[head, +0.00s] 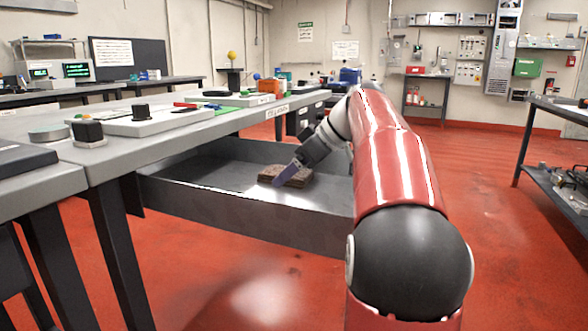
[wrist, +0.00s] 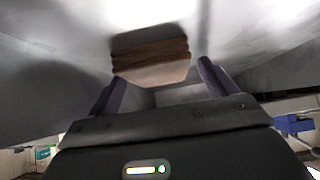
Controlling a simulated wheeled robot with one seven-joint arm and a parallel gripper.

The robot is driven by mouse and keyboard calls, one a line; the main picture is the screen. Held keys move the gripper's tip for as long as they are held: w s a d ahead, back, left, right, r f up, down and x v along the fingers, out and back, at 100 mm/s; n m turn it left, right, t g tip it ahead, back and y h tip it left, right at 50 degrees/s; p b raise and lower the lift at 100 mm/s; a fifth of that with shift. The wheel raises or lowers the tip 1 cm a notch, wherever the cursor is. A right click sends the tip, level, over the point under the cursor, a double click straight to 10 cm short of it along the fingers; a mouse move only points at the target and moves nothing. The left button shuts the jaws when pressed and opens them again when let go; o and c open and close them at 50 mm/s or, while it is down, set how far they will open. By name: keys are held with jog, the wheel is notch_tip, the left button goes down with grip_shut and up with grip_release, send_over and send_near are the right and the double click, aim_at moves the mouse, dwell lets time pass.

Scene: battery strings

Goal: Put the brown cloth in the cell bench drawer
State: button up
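The brown cloth (head: 287,176) is a small folded brown stack lying inside the open cell bench drawer (head: 240,217), toward its right part in the head view. The drawer is a grey tray pulled out from under the bench. My gripper (head: 286,178) reaches down into the drawer at the cloth. In the wrist view the cloth (wrist: 150,58) lies just beyond the fingertips, and my gripper's two purple fingers (wrist: 158,78) stand wide apart with an empty gap between them. The contact between cloth and drawer floor is partly hidden by a finger in the head view.
The bench top (head: 150,128) above the drawer holds a white board with a black block, tools and an orange box (head: 271,87). Another bench (head: 560,108) stands at the right.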

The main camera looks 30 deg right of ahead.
jog(key=shift+r, duration=0.2)
jog(key=p+v, duration=0.3)
jog(key=v, duration=0.9)
jog(key=shift+a, duration=0.1)
